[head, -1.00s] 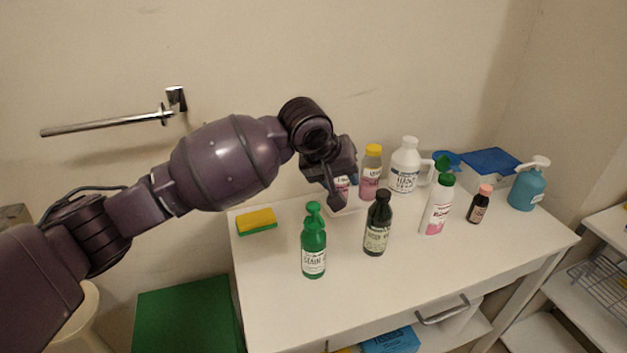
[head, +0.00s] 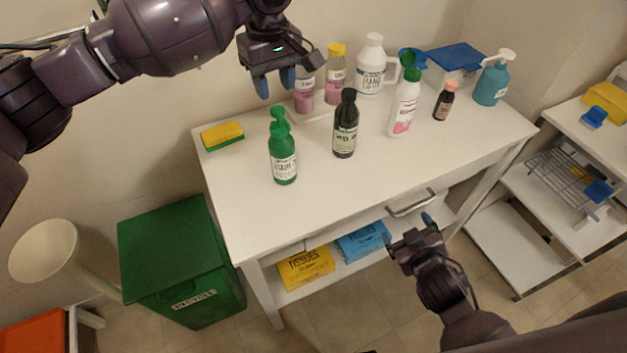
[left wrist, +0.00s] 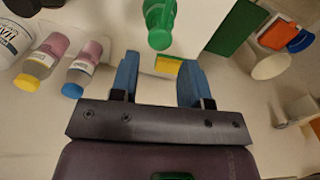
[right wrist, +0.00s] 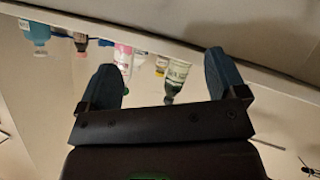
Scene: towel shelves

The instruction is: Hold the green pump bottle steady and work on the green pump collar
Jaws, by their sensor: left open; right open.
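The green pump bottle (head: 283,158) stands upright on the white table, at the left part of its top, with a white label. Its green pump collar and head (head: 279,118) are on top. In the left wrist view the green pump (left wrist: 160,30) shows just beyond the fingertips. My left gripper (head: 275,88) is open and empty, above and behind the bottle, not touching it. My right gripper (head: 409,228) is open and empty, low in front of the table near the drawer handle. In the right wrist view the green bottle is not clearly visible.
A dark bottle (head: 346,128) stands right of the green bottle; a white-and-pink bottle (head: 404,108) is farther right. Bottles, a white jug (head: 371,70) and a blue pump bottle (head: 492,82) line the back. A sponge (head: 222,135) lies left. The table's front is clear.

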